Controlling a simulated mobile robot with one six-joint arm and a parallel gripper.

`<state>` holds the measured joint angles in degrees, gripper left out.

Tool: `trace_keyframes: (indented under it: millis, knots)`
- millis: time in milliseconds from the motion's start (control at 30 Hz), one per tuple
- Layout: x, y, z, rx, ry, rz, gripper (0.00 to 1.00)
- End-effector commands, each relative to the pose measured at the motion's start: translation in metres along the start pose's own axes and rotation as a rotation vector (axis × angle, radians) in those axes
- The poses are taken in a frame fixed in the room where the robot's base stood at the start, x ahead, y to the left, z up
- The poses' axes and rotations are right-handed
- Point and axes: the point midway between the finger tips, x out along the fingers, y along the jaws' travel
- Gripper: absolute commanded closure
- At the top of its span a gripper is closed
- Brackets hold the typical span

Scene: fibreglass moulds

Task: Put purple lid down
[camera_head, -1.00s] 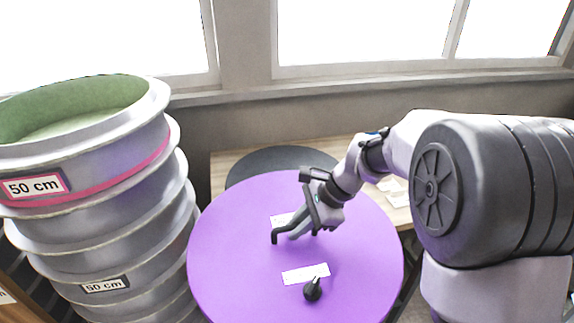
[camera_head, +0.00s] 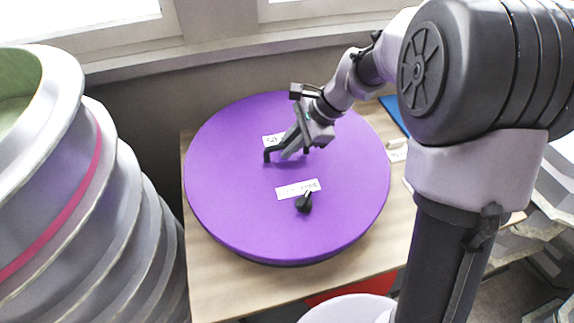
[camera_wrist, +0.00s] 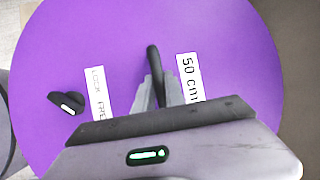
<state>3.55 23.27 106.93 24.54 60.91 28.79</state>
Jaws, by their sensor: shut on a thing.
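The purple lid (camera_head: 230,185) is a large round disc with a black handle, a black knob (camera_head: 304,203) and two white labels on top. It is over the wooden table in the head view. A dark edge shows beneath its front rim; whether the lid touches what is below, I cannot tell. My gripper (camera_head: 285,153) is shut on the lid's black handle near its middle. In the wrist view the lid (camera_wrist: 110,40) fills most of the picture, with the fingers at the handle (camera_wrist: 153,62) beside the "50 cm" label (camera_wrist: 188,77).
A stack of grey ringed moulds (camera_head: 130,225) stands close on the left. The wooden table (camera_head: 225,285) has bare room in front of the lid. A blue item (camera_head: 392,114) and papers lie at the right. The window wall is behind.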

Motion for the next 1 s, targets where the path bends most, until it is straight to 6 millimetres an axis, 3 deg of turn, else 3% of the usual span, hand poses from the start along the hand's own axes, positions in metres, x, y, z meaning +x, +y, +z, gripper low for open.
trace_keyframes:
  millis: [33, 367, 667, 700, 800, 1000]
  knots:
    - [0.013, 0.004, -0.006, 0.001, -0.001, 0.003, 1.0]
    - [0.064, 0.019, -0.035, 0.001, -0.001, 0.002, 1.0]
    - [0.066, 0.019, -0.036, -0.001, 0.0, -0.001, 1.0]
    - [0.066, 0.019, -0.036, -0.001, 0.0, 0.001, 0.8]
    - [0.066, 0.019, -0.036, -0.001, 0.0, 0.001, 0.64]
    - [0.066, 0.019, -0.036, -0.001, 0.0, 0.001, 0.64]
